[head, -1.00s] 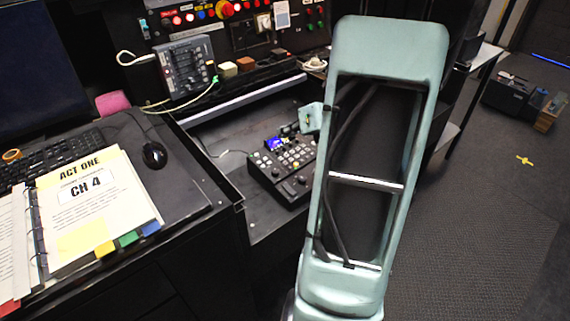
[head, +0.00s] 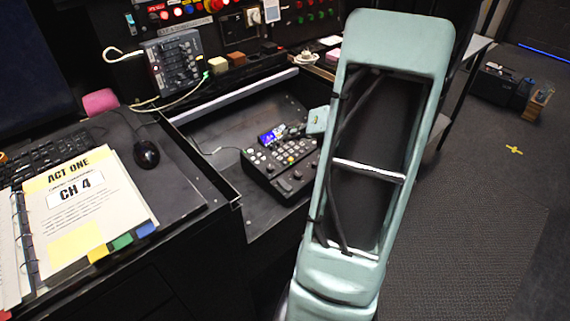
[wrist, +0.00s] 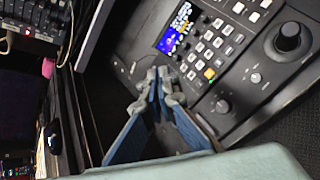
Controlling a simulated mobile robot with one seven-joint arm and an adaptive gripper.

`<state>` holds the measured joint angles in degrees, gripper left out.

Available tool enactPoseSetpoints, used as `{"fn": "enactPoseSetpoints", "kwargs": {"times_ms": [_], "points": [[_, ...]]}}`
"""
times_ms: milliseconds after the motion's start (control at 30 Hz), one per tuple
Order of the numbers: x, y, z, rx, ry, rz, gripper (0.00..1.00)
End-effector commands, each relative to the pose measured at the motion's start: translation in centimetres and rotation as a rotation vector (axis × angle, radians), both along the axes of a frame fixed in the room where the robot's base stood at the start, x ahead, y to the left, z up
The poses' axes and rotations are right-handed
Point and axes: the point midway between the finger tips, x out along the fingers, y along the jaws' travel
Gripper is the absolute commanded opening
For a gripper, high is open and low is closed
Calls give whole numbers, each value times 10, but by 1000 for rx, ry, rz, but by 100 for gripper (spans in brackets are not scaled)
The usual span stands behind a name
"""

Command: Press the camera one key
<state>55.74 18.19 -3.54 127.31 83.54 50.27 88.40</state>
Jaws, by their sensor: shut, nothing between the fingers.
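The camera controller (head: 282,165) is a dark box with a lit blue screen (head: 268,136) and rows of pale keys, set in the recessed desk bay. The key labels are too small to read, so I cannot tell which is camera one. My gripper (wrist: 158,82) is shut and empty, with its tips near the controller's edge beside the screen and keys. I cannot tell whether they touch it. In the head view my arm hides the controller's right end.
The controller's joystick knob (wrist: 289,37) and smaller dials stand beside the keys. An open binder (head: 90,205) marked CH 4, a mouse (head: 146,154) and a keyboard (head: 50,158) lie on the left desk. A button panel (head: 215,15) stands behind. Floor at right is mostly clear.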

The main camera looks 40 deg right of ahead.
Motion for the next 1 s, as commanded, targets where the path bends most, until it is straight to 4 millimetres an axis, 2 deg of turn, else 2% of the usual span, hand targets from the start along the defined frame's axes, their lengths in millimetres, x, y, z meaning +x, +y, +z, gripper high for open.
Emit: {"fn": "enactPoseSetpoints", "kwargs": {"times_ms": [33, 600, 1000], "points": [[0, 0, -8, 0, 0, 0, 0], [10, 1, -75, 0, 0, 2, 0], [11, 1, -80, -1, 0, 1, 0]]}}
